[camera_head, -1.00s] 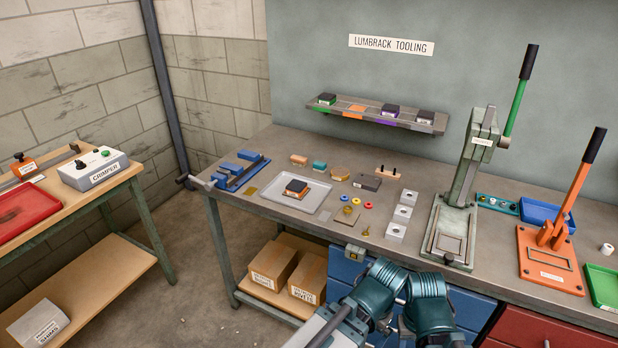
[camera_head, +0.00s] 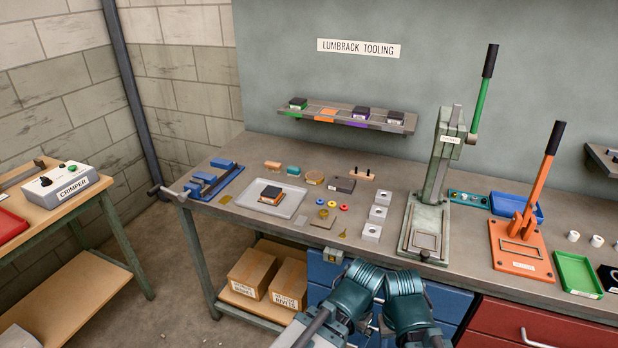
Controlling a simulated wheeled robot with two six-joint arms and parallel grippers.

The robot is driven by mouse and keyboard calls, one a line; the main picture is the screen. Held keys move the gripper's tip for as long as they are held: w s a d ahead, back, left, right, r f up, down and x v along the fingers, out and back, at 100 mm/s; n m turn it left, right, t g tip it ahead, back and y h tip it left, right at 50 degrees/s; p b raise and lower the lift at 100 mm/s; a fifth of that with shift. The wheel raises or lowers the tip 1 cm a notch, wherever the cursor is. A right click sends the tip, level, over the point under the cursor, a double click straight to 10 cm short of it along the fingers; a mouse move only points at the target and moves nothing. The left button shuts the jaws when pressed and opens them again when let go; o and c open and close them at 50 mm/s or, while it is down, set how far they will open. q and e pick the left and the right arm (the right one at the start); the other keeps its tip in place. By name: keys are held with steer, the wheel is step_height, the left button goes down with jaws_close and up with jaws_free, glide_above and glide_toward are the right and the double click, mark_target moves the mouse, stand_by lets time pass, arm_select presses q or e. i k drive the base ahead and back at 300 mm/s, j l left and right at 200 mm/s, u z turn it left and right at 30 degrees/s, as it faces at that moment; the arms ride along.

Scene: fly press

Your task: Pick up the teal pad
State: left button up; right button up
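The small teal pad (camera_head: 292,171) lies on the grey workbench (camera_head: 262,150), toward the back and left of the middle. It sits in a row between an orange-tan block (camera_head: 273,166) and a round-edged tan piece (camera_head: 315,178). Nothing covers it. Both of my arms show only as teal links at the bottom middle, in front of the bench and well apart from the pad. Neither gripper's fingers can be seen.
A grey tray (camera_head: 288,207) with a dark-topped block (camera_head: 271,194) stands in front of the pad. A blue vise (camera_head: 212,180) is to its left and a dark grey block (camera_head: 341,184) to its right. A green-handled press (camera_head: 430,215) and an orange press (camera_head: 520,240) stand further right.

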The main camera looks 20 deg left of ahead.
mark_target(292, 171)
steer(key=z, duration=0.25)
steer(key=j+z, duration=0.75)
steer(key=j, duration=0.55)
steer(key=k+j+z, duration=0.1)
steer(key=j, duration=0.55)
steer(key=k+j+z, duration=0.1)
steer(key=j, duration=0.5)
